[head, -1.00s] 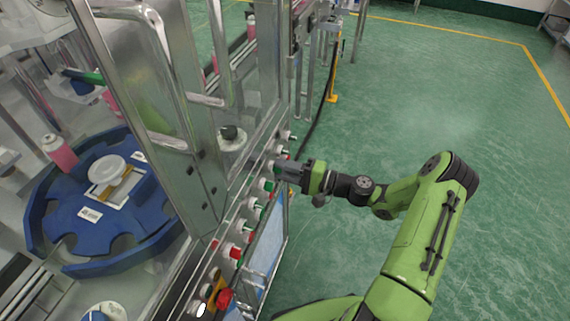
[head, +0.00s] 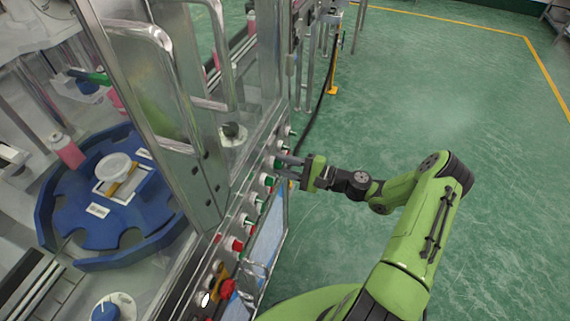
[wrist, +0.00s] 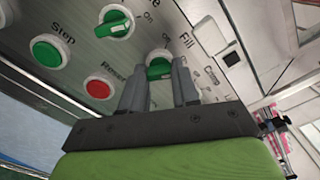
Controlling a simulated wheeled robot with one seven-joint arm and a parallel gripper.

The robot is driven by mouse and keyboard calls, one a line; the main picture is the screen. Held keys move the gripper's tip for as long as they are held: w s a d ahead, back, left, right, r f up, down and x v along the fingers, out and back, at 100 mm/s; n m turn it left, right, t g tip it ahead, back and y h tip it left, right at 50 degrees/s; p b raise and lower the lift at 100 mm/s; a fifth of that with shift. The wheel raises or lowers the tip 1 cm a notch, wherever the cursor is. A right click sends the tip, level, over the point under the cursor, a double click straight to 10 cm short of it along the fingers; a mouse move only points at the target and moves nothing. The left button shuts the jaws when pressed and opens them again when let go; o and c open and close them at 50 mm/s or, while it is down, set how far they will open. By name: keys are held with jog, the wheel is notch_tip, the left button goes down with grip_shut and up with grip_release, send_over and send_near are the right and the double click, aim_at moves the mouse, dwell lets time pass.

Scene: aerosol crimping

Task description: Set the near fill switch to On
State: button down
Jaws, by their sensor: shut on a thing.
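The fill switch (wrist: 159,68) is a green knob on a white ring, beside the "Fill" label in the wrist view. My gripper (wrist: 158,76) has one finger on each side of this knob and is shut on it. The fingers cover part of the knob, and I cannot tell which way its pointer stands. In the head view my gripper (head: 287,168) reaches the front panel from the right, at the row of controls. The fingers and wrist hide part of the panel there.
Another green switch with a white pointer (wrist: 115,22), a green button (wrist: 48,52) and a red button (wrist: 98,88) sit close by. A red knob (head: 226,288) is at the panel's near end. Glass guards a blue turntable (head: 110,257). Open green floor (head: 430,100) lies right.

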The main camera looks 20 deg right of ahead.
jog(key=shift+f, duration=0.1)
jog(key=c, duration=0.8)
grip_release()
jog(key=shift+c, duration=0.2)
jog(key=v, duration=1.6)
jog(key=shift+p, duration=0.4)
